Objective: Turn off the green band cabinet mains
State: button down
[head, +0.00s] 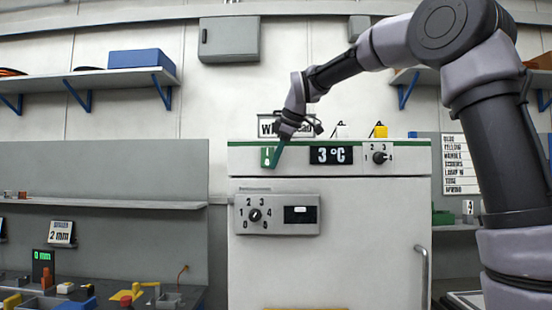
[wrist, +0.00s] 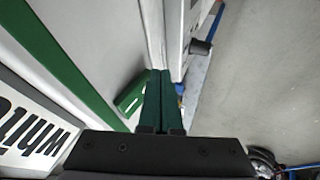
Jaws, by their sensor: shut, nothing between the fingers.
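The white cabinet (head: 330,190) with a green band (head: 410,143) along its top edge stands in the middle of the head view. On its upper front, at the left, is a green switch plate (head: 265,158) with a pale mark, partly hidden by my gripper. My gripper (head: 275,165) points down in front of this plate, its dark green fingers shut and empty. In the wrist view the shut fingers (wrist: 160,74) lie beside a green piece (wrist: 131,94), which seems to be the plate. The green band (wrist: 60,60) runs at the left. I cannot tell whether the fingers touch the plate.
Right of the plate are a "3 °C" display (head: 331,155) and a numbered knob (head: 379,157). A grey panel (head: 277,228) with another knob sits below. A sign (head: 270,127) and small yellow (head: 380,131) and white blocks stand on top. A workbench is at left.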

jog(key=shift+w+f, duration=0.2)
jog(key=shift+w, duration=0.2)
jog(key=shift+r, duration=0.15)
jog(key=shift+r, duration=0.65)
